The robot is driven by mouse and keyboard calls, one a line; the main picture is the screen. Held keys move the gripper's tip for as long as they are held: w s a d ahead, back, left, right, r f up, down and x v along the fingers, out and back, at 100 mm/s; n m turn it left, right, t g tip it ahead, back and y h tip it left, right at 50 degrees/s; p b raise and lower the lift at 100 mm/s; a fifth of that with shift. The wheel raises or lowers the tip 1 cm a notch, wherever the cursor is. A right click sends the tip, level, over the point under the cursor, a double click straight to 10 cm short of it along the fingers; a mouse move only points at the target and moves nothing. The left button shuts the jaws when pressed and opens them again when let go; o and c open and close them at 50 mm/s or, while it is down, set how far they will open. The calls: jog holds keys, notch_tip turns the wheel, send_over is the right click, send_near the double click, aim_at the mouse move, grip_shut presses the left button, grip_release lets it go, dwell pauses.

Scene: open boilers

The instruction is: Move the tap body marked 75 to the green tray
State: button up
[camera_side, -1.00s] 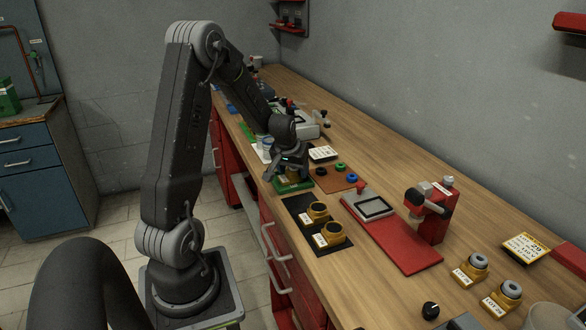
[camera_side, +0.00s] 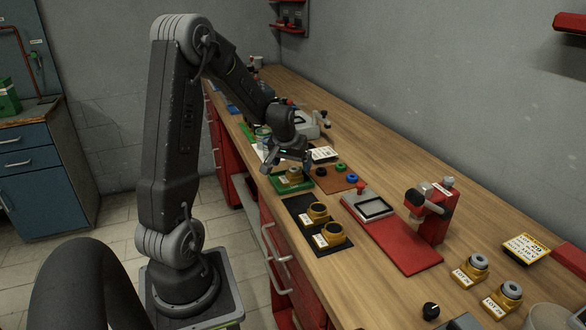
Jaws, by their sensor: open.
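A brass tap body (camera_side: 294,175) with a pale label stands on the green tray (camera_side: 279,186) near the front edge of the bench. The number on its label is too small to read. My gripper (camera_side: 290,166) is open and is raised just above and behind this tap body, apart from it as far as I can tell. Two more brass tap bodies, a rear one (camera_side: 317,212) and a front one (camera_side: 330,235), stand on the black mat (camera_side: 300,208) to the right of the tray.
Brown mat (camera_side: 331,184) with coloured rings lies behind the tray. Two labelled brass parts (camera_side: 470,270) (camera_side: 503,299) stand at right. The bench's back middle is clear.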

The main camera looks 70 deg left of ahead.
jog(key=v, duration=0.9)
jog(key=d+r+m+t+h, duration=0.1)
jog(key=d+r+m, duration=0.3)
jog(key=d, duration=1.1)
jog(key=s+d+r+m+t+h, duration=0.1)
jog(key=s+d+m, duration=0.4)
jog(key=s+d, duration=0.5)
jog(key=d+h, duration=0.1)
jog(key=d, duration=0.3)
jog(key=shift+s+d+r, duration=0.3)
